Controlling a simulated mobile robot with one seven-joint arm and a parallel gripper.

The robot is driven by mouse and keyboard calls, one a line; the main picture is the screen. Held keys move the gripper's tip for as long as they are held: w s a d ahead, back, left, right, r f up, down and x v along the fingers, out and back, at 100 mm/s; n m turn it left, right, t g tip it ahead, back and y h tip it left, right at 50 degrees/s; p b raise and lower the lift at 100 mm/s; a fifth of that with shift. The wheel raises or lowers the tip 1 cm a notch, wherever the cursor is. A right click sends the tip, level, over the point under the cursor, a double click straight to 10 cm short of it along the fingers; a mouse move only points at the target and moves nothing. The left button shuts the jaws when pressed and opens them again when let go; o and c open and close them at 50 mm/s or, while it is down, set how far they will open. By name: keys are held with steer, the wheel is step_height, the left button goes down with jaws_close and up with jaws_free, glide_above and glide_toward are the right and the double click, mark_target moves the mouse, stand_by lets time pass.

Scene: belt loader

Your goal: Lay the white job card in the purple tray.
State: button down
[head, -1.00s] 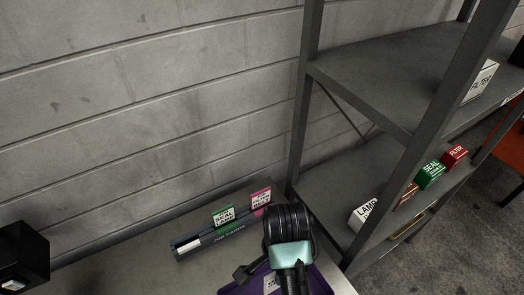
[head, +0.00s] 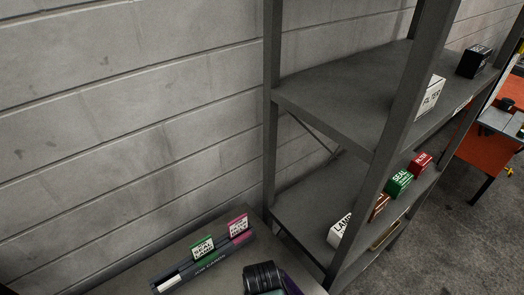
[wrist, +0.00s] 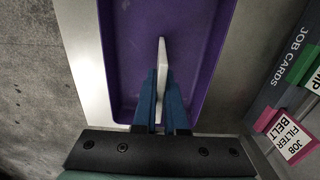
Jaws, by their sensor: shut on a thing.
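The white job card (wrist: 162,54) shows nearly edge-on in the wrist view, standing up between my fingers. My gripper (wrist: 159,80) is shut on it. The purple tray (wrist: 112,60) lies beneath, and the card and fingertips are over its inside. I cannot tell whether the card touches the tray floor. In the head view only the dark upper part of my wrist and a sliver of the purple tray (head: 291,285) show at the bottom edge; the card is out of sight there.
A job card rack (head: 204,265) with a green card (head: 202,249) and a pink card (head: 238,228) stands beside the tray; it also shows in the wrist view (wrist: 291,60). A grey shelf unit (head: 345,85) with several boxes stands to the right. A block wall is behind.

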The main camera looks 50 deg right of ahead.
steer(key=shift+f, duration=0.1)
steer(key=c, duration=1)
jaws_free()
step_height(320, 180, up, 12)
steer(key=shift+r, duration=0.2)
